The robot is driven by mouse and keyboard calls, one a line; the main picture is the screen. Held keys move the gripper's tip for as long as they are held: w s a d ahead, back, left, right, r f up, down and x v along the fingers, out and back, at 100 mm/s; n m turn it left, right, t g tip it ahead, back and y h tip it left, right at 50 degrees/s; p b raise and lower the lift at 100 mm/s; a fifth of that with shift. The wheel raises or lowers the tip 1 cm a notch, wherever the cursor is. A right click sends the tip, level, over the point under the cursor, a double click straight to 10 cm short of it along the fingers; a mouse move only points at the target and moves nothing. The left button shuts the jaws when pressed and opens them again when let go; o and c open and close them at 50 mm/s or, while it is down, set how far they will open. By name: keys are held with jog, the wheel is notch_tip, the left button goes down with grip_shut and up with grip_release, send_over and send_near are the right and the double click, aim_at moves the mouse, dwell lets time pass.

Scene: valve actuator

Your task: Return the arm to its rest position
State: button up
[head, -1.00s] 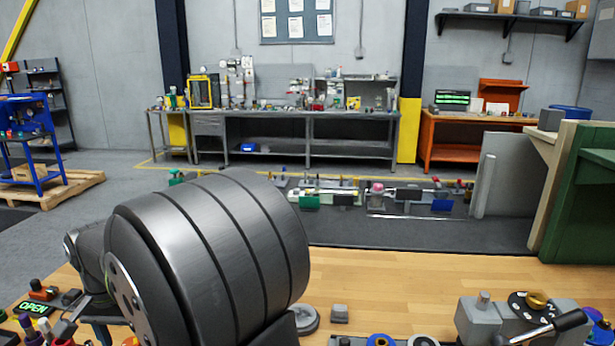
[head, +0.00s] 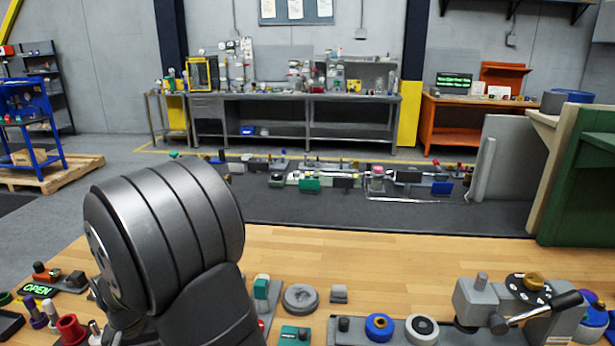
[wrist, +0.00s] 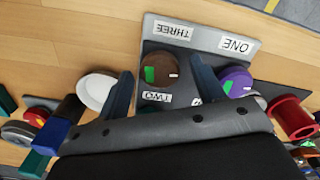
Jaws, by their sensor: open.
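My gripper (wrist: 160,66) shows in the wrist view as two dark blue-grey fingers spread apart, with nothing held between them. Beyond the fingers is a grey plate (wrist: 209,62) with labels reading ONE, TWO and THREE. A brown round knob (wrist: 160,70) appears between the fingers, and a purple knob (wrist: 235,80) lies right of the right finger. I cannot tell how far the fingertips are from the plate. In the head view my thick grey arm link fills the lower left and hides part of the table; the gripper itself is out of that view.
The wooden table (head: 400,262) is bare across its middle. A grey valve unit (head: 480,303) with a black-handled lever (head: 540,310) stands at the right. A lit OPEN sign (head: 38,290) and small parts sit at the left. A red spool (wrist: 291,117) lies right of the plate.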

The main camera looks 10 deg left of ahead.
jog(key=n, duration=0.2)
jog(key=shift+n, duration=0.3)
notch_tip(320, 180, up, 15)
dwell(0.7)
jog(key=w+d+m+t+y, duration=0.1)
jog(key=w+d+m, duration=0.4)
jog(key=d, duration=0.9)
jog(key=w+d+m+t+y, duration=0.1)
jog(key=w+d+m+y, duration=0.1)
jog(key=w+d, duration=0.8)
jog(key=s+d+f+m+t+h, duration=0.1)
jog(key=s+d+m+t, duration=0.15)
jog(key=d, duration=0.85)
jog(key=s+d+f+m+t, duration=0.15)
jog(key=s+d+m, duration=0.25)
jog(key=d, duration=0.8)
jog(key=s+f+h, duration=0.2)
jog(key=s, duration=0.7)
jog(key=s+f+g+h, duration=0.1)
jog(key=s+f+h, duration=0.1)
jog(key=s, duration=0.6)
jog(key=shift+s+d+n, duration=0.35)
jog(key=shift+s+n, duration=0.05)
jog(key=shift+n, duration=0.05)
